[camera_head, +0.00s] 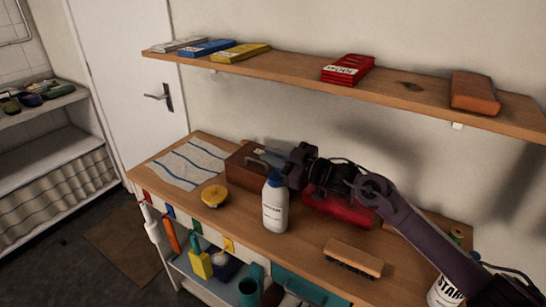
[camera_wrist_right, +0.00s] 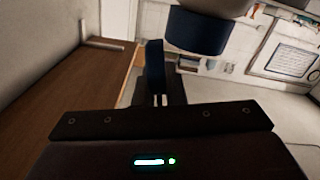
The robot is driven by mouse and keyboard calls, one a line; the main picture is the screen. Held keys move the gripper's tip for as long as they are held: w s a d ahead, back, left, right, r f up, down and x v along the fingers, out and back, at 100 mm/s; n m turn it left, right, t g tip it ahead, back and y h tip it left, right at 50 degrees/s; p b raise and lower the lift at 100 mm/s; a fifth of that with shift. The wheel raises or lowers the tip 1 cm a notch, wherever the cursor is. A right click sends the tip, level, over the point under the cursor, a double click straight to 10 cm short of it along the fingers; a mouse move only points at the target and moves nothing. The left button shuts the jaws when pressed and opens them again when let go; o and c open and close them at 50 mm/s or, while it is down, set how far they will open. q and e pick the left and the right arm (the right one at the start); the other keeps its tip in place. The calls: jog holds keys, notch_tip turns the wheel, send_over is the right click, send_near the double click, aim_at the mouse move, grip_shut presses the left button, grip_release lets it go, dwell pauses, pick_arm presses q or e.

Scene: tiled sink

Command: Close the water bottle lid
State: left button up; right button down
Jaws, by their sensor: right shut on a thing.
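A white bottle (camera_head: 275,208) with a label and a dark blue top (camera_head: 273,181) stands upright on the wooden workbench. My right gripper (camera_head: 272,158) reaches in from the right and is just above and behind the bottle top. In the right wrist view, its fingers (camera_wrist_right: 158,99) are shut on a narrow dark blue piece (camera_wrist_right: 155,66), which looks like the lid seen edge-on. The bottle's blue top (camera_wrist_right: 196,32) is beside that piece, with a gap visible between them. The head view is too small to show the lid in the fingers. My left gripper is out of view.
A brown box (camera_head: 245,164) and a red toolbox (camera_head: 340,207) stand behind the bottle. A yellow round container (camera_head: 214,196) is to its left and a brush (camera_head: 354,258) to its right. A shelf (camera_head: 300,72) runs above. The striped cloth (camera_head: 190,163) lies flat.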

jog(key=n+b, duration=0.2)
jog(key=s+a+f+n+b, duration=0.1)
jog(key=n+b, duration=0.1)
jog(key=shift+s, duration=0.2)
jog(key=shift+s+a+n+b, duration=0.2)
jog(key=shift+s+n+b, duration=0.05)
jog(key=shift+n+b, duration=0.7)
jog(key=c, duration=1.6)
grip_release()
jog(key=shift+c, duration=0.2)
jog(key=shift+s, duration=0.1)
jog(key=shift+s+d+f, duration=0.15)
jog(key=shift+d, duration=0.15)
jog(key=b+v, duration=0.2)
jog(key=v, duration=0.5)
